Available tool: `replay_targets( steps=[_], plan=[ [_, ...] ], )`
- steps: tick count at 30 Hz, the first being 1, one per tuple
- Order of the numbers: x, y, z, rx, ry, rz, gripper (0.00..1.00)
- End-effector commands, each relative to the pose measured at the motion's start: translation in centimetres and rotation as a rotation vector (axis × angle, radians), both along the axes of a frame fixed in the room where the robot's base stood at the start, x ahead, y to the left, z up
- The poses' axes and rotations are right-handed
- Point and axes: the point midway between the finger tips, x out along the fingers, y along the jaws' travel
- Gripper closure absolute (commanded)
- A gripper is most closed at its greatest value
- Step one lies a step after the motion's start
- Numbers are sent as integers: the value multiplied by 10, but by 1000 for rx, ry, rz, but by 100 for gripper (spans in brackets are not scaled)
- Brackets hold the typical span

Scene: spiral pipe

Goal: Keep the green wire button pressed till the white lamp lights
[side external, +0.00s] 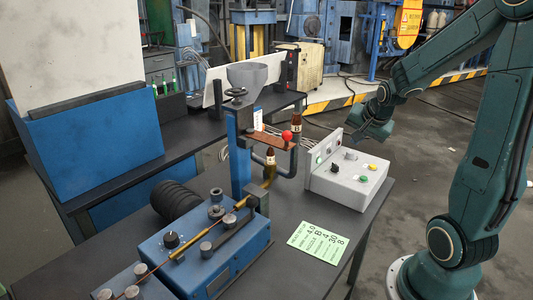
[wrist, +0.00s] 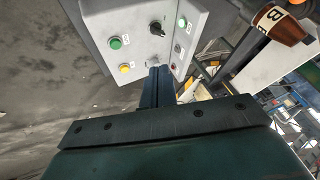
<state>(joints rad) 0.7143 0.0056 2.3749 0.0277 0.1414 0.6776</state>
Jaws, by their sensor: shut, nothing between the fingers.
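A light grey control box (side external: 352,182) stands on the dark table. Its top carries a green button (side external: 363,179), a yellow button (side external: 372,167) and a black knob (side external: 351,155). The green button also shows in the wrist view (wrist: 115,43), left of the knob. My gripper (side external: 366,137) is shut and empty, above the box's far side. Its fingers (wrist: 157,72) appear apart from the green button.
A green printed card (side external: 318,242) lies on the table in front of the box. A blue unit (side external: 205,250) with knobs and rods sits at front left.

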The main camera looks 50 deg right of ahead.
Motion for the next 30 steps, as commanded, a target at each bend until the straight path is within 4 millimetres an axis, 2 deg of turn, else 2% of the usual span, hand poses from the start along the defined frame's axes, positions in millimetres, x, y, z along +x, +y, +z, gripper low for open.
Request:
replay_targets(
  steps=[3,10,16,30],
  plan=[
    [-8,-29,-16,16,-27,-113,100],
    [-21,-63,-34,31,-69,-250,100],
    [-24,-72,-39,34,-84,-288,100],
    [-24,-71,-41,34,-83,-287,100]
  ],
)
